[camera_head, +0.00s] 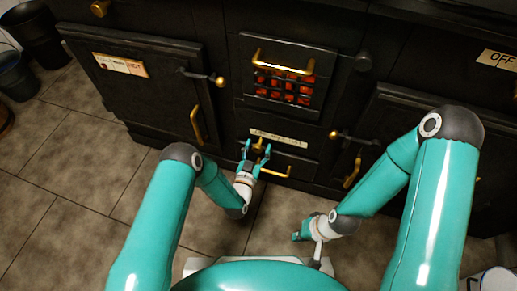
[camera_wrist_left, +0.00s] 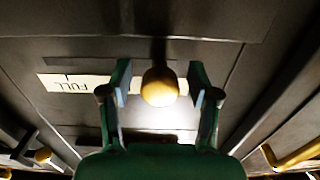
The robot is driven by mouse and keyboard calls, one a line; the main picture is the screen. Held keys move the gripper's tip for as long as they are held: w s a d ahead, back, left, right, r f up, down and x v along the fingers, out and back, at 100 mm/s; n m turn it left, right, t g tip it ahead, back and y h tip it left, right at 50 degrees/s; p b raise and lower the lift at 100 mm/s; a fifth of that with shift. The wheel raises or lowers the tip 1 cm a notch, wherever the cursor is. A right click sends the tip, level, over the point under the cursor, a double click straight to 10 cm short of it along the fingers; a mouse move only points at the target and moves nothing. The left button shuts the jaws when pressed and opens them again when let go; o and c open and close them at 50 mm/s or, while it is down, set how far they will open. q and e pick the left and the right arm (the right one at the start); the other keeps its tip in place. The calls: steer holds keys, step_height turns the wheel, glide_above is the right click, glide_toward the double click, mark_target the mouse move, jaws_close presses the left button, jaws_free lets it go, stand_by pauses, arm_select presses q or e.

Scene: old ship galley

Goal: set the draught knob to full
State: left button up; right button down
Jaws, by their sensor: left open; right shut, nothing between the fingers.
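The draught knob (camera_head: 257,146) is a small brass knob on the black stove front, below the glowing grate. In the left wrist view it is a round brass ball (camera_wrist_left: 159,87) between the fingers, with a gap on each side. My left gripper (camera_head: 256,151) is open around it; its fingers also show in the left wrist view (camera_wrist_left: 158,92). A pale label strip (camera_head: 278,137) runs above the knob; in the left wrist view its left part reads FULL (camera_wrist_left: 70,86), upside down. The knob and fingers hide its middle. My right gripper (camera_head: 300,236) is shut and empty, low over the floor.
A brass handle bar (camera_head: 276,173) crosses just below the knob. The fire grate (camera_head: 287,84) with its brass rail is above. Closed oven doors (camera_head: 145,82) with brass latches flank it. Dark buckets (camera_head: 18,75) stand at the far left. The tiled floor (camera_head: 85,190) at left is clear.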

arm_select(q)
steer(key=shift+c, duration=0.2)
jaws_close()
